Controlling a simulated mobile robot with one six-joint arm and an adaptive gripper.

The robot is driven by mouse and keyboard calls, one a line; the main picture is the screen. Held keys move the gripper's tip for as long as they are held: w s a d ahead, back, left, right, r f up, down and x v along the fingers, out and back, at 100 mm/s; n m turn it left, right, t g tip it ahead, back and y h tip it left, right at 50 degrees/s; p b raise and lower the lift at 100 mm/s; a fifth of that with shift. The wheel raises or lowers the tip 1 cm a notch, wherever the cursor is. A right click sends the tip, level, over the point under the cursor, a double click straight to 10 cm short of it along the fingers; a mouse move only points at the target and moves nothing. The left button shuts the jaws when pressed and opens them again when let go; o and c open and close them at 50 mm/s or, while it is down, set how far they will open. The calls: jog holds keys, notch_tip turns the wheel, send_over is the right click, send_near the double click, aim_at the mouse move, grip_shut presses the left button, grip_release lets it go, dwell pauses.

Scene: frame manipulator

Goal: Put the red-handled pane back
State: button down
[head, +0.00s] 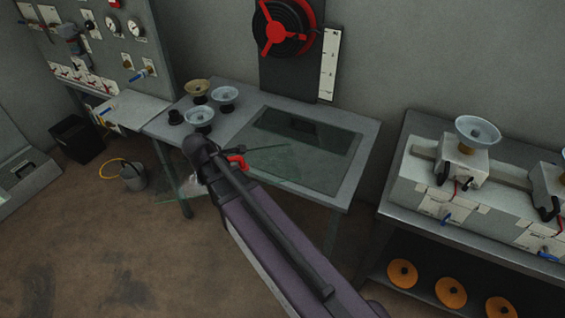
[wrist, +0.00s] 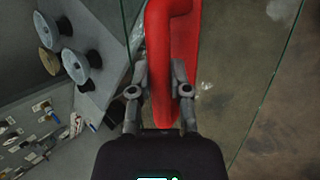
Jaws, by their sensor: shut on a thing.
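The red handle (wrist: 178,35) of the pane is between the two fingers of my gripper (wrist: 161,78) in the wrist view. My gripper is shut on it. The pane itself is clear glass; its thin green edge (wrist: 287,62) runs down the right of the wrist view. In the head view the red handle (head: 236,160) shows just past the end of my arm, in front of the table's left part. Most of the pane's outline is hard to make out there. The grey table (head: 362,128) has a dark, glassy rectangular area (head: 318,168) on its top.
Several bowl-shaped stands (head: 225,94) are on the table's left end, close to my gripper. A red-spoked wheel (head: 281,30) is mounted behind the table. A bench (head: 405,207) with clamps stands right. A bucket (head: 132,178) and black bin (head: 77,140) are on the floor left.

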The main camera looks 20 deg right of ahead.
aim_at(268, 157)
jog(key=d+f+m+b, duration=0.1)
jog(key=d+f, duration=0.1)
jog(key=d, duration=0.3)
jog(key=d+f+m+g+b, duration=0.1)
jog(key=d+f+b, duration=0.1)
jog(key=d, duration=0.3)
jog(key=d+f+m+g+h+b, duration=0.1)
jog(key=d+m+b, duration=0.1)
jog(key=d, duration=0.3)
jog(key=shift+s+d+f, duration=0.1)
jog(key=shift+d+f, duration=0.3)
jog(key=s+d+f+m+g+b, duration=0.1)
jog(key=s+d+f+b, duration=0.1)
jog(key=d, duration=0.5)
jog(key=s+d+f+m+g+b, duration=0.1)
jog(key=d+f+m+b, duration=0.1)
jog(key=d, duration=0.4)
jog(key=shift+s+d+f+m+h, duration=0.25)
jog(key=shift+s+d+m+h, duration=0.05)
jog(key=shift+s+d, duration=0.05)
jog(key=shift+w, duration=0.2)
jog(key=w+a, duration=0.1)
jog(key=w, duration=0.3)
jog(key=w+f+b, duration=0.1)
jog(key=w, duration=0.4)
jog(key=w+a+b, duration=0.1)
jog(key=w, duration=0.4)
jog(key=shift+w+a+f, duration=0.1)
jog(key=shift+a+f, duration=0.1)
jog(key=shift+a, duration=0.1)
